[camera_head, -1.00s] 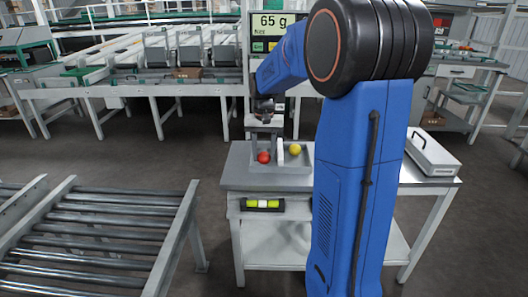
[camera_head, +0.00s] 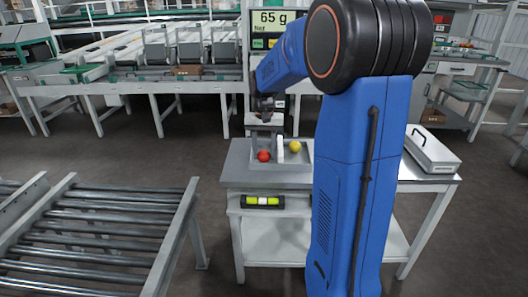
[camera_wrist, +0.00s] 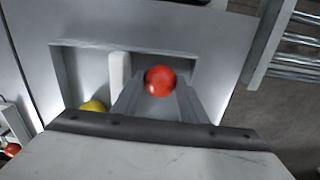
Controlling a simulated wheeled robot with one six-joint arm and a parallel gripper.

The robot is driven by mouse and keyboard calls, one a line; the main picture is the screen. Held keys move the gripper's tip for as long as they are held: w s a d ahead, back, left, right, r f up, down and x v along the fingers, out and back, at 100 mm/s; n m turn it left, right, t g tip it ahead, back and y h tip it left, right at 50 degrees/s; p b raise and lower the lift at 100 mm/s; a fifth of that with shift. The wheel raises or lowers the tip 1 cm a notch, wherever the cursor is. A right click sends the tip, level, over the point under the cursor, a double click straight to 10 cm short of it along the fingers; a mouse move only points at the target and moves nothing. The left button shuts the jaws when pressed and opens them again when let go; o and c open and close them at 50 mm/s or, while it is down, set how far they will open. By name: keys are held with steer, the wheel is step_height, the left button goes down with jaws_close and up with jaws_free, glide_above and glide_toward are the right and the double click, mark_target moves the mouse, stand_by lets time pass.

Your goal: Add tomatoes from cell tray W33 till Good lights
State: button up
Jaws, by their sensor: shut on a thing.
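A red tomato (camera_head: 264,156) is in the left part of a shallow two-part tray (camera_head: 308,160) on the grey stand. A yellow tomato (camera_head: 295,146) lies in the right part, past a white divider (camera_head: 280,150). My gripper (camera_head: 264,150) points down into the left part. In the wrist view, my gripper (camera_wrist: 158,88) is shut on the red tomato (camera_wrist: 160,80); whether the tomato touches the tray floor is unclear. The yellow tomato (camera_wrist: 93,106) is partly hidden by my gripper there. The display (camera_head: 270,22) reads 65 g Net. No W33 label is readable.
A roller conveyor (camera_head: 100,225) stands at left. A grey lidded box (camera_head: 433,152) lies on the table at right.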

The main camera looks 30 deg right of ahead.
steer(key=shift+f, duration=0.3)
steer(key=o, duration=0.8)
steer(key=shift+c, duration=1.3)
steer(key=shift+r, duration=3.5)
steer(key=shift+a, duration=0.1)
